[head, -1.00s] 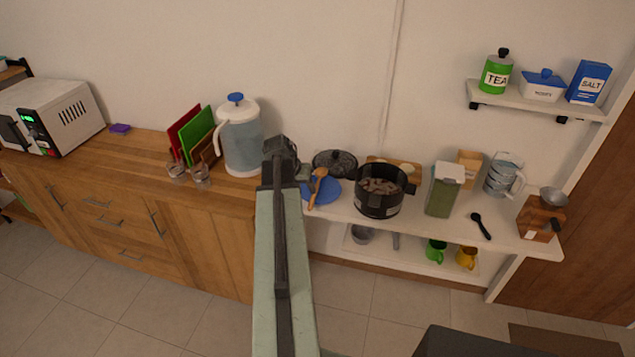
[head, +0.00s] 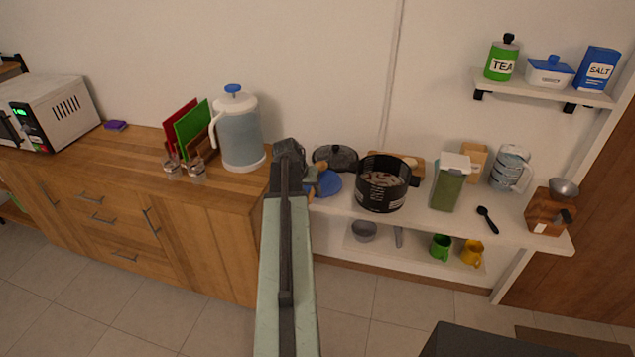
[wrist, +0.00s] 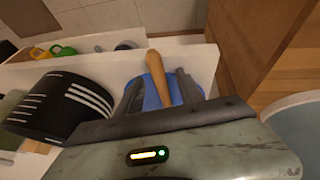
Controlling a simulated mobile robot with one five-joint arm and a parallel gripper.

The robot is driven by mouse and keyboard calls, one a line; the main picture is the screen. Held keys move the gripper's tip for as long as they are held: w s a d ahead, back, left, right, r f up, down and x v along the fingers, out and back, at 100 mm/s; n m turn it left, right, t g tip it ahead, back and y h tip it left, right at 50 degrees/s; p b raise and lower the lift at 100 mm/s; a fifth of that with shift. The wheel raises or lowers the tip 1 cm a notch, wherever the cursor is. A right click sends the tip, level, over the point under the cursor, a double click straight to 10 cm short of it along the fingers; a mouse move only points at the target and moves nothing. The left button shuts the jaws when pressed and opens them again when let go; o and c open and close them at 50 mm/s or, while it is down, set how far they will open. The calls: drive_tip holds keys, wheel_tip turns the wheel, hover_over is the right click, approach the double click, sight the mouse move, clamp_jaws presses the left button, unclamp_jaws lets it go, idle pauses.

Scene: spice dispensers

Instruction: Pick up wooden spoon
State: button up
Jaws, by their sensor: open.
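The wooden spoon (wrist: 157,70) lies across a blue plate (wrist: 151,103) on the white shelf, its handle pointing over the shelf edge in the wrist view. My gripper (wrist: 158,84) is open, with one dark finger on each side of the spoon. Whether the fingers touch it cannot be told. In the head view my gripper (head: 291,160) covers most of the spoon, and only a small wooden part (head: 322,166) shows beside the blue plate (head: 328,184).
A black pot (head: 383,190) stands right of the plate, with a dark lid (head: 337,156) behind it. A white-lidded pitcher (head: 238,135) stands on the wooden counter to the left. A green container (head: 449,184) and a black spoon (head: 488,219) are farther right.

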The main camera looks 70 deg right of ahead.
clamp_jaws()
drive_tip(key=shift+r, duration=0.1)
wheel_tip(320, 180, up, 17)
drive_tip(key=p, duration=1.7)
wheel_tip(320, 180, down, 8)
drive_tip(key=b, duration=0.7)
drive_tip(key=shift+b, duration=0.35)
